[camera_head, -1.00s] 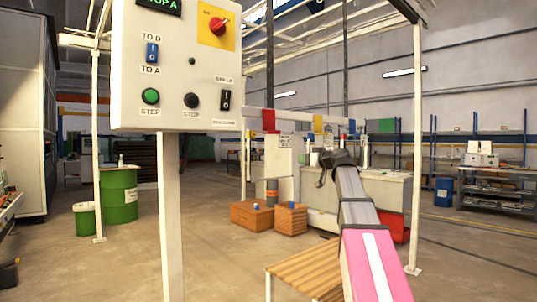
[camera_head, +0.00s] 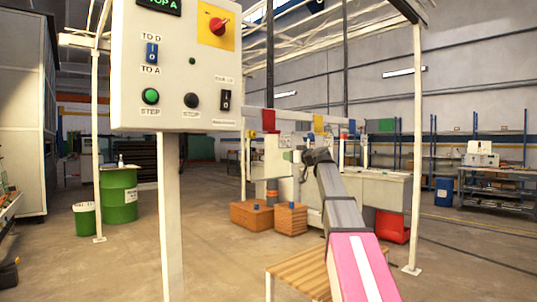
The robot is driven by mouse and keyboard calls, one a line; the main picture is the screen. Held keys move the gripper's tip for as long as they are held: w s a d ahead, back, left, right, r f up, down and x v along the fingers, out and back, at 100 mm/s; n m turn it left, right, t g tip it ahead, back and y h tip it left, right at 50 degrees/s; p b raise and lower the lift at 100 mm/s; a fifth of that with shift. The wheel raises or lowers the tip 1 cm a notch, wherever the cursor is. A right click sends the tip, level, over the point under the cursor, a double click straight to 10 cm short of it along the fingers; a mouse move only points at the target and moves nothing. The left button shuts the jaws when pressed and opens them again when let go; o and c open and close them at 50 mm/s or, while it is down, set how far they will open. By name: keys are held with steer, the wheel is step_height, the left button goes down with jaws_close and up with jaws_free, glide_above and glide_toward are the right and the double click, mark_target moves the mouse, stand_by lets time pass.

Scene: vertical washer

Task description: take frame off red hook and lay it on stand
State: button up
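A red marker (camera_head: 268,120) hangs on a pale overhead rail (camera_head: 290,116), beside yellow and blue ones. I cannot make out a hook or a separate frame under it. My arm reaches from the lower right toward the machine. My gripper (camera_head: 301,168) is small and dark, below the rail and right of the red marker. Its fingers are too small to tell whether they are open or hold anything. A slatted wooden table (camera_head: 300,272), possibly the stand, is in the foreground, partly hidden by my pink arm link.
A control panel (camera_head: 180,70) on a white post (camera_head: 171,220) stands close at left. Orange-brown boxes (camera_head: 252,215) sit on the floor below the rail. A red bin (camera_head: 392,226) is to the right. Green drums (camera_head: 119,195) are at left. Floor between is open.

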steer(key=shift+w+a, duration=0.4)
steer(key=shift+w, duration=0.1)
jaws_close()
